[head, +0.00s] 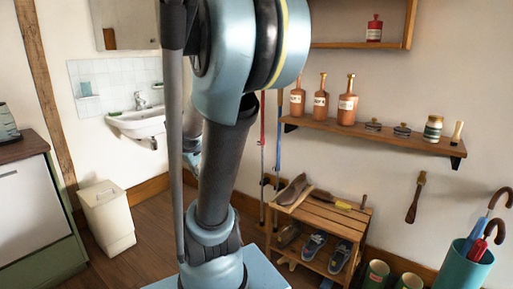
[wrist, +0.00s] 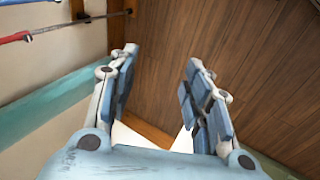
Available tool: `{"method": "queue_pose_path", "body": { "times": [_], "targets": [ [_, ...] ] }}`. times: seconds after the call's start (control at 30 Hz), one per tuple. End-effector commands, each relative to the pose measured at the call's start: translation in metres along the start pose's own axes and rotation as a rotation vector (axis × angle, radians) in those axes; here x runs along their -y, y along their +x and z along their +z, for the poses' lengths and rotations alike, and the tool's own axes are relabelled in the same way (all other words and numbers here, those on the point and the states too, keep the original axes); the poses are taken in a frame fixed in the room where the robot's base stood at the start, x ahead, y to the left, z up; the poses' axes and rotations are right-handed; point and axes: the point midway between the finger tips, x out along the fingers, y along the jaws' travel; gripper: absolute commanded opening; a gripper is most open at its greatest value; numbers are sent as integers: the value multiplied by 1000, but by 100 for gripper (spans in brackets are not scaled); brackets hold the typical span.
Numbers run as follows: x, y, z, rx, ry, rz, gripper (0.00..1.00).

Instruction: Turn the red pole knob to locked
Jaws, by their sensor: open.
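In the head view a thin red pole (head: 262,135) stands upright against the wall, just right of my arm, with a blue pole (head: 279,130) beside it. The red pole also shows at the upper left of the wrist view (wrist: 14,38), where its red part meets a thinner grey shaft. A knob is too small to make out clearly. My gripper (wrist: 161,55) is open and empty, with its fingers wide apart. The red pole lies to the left of the fingers, apart from them.
A slatted shoe rack (head: 330,222) stands by the poles' lower ends. A shelf (head: 375,135) with bottles is on the wall to the right. A umbrella stand (head: 468,268) is at the far right. A white bin (head: 107,215) and a sink (head: 138,122) are on the left.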

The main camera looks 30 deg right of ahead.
Motion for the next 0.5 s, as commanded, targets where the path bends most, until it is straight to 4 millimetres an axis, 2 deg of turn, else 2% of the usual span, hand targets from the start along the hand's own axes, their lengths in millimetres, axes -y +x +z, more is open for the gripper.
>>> {"method": "queue_pose_path", "body": {
  "times": [0.1,0.5],
  "targets": [
    [-33,12,-20,14,-82,77,45],
    [-135,59,-76,109,-390,322,45]
  ]
}}
